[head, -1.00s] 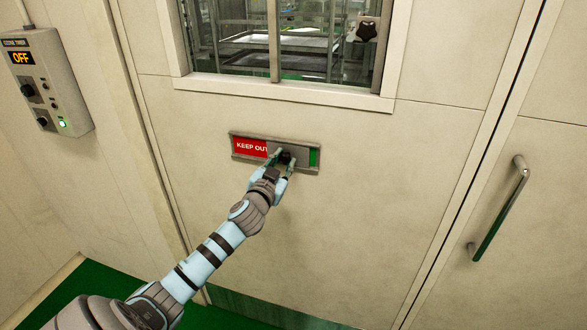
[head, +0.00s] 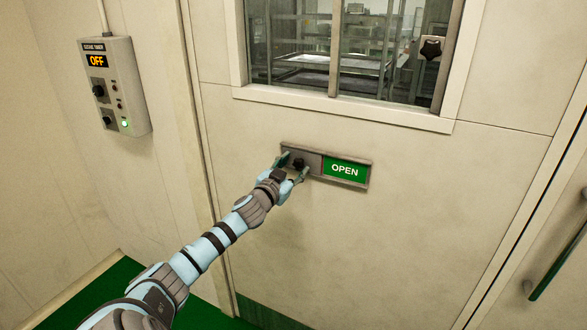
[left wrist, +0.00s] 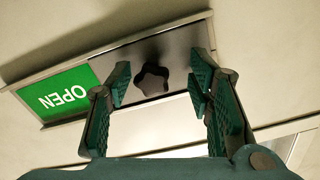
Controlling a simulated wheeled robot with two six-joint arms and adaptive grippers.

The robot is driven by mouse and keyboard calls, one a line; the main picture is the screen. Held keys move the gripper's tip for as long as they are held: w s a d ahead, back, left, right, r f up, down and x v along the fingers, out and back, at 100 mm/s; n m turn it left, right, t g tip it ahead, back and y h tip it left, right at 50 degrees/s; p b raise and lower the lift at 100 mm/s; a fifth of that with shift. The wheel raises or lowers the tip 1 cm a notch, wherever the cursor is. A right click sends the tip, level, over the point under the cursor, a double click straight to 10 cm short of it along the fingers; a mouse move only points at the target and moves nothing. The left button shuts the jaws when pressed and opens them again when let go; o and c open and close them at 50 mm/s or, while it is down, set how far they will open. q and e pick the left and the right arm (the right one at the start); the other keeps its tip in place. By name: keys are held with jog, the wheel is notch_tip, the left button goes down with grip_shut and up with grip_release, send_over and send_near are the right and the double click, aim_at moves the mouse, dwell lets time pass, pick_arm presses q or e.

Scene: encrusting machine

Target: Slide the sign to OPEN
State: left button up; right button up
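The sign (head: 346,170) is a narrow framed plate on the door below the window. Its green OPEN panel shows on the right in the head view, and no red shows. The grey slider cover sits at the left end of the frame with a dark knob (head: 299,164). In the left wrist view the knob (left wrist: 153,79) and the green OPEN panel (left wrist: 62,93) appear upside down. My left gripper (head: 291,169) is at the knob, its fingers apart on either side of it, with gaps to the knob in the left wrist view. My right gripper is not in view.
A window (head: 350,50) with a metal frame is above the sign. A grey control box (head: 113,85) reading OFF is on the wall at left. A door handle (head: 557,263) is at the right edge. The door face around the sign is clear.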

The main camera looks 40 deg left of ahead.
pick_arm(q)
jog(key=shift+w+d, duration=0.1)
jog(key=shift+d, duration=0.15)
jog(key=v, duration=0.7)
jog(key=shift+s, duration=0.3)
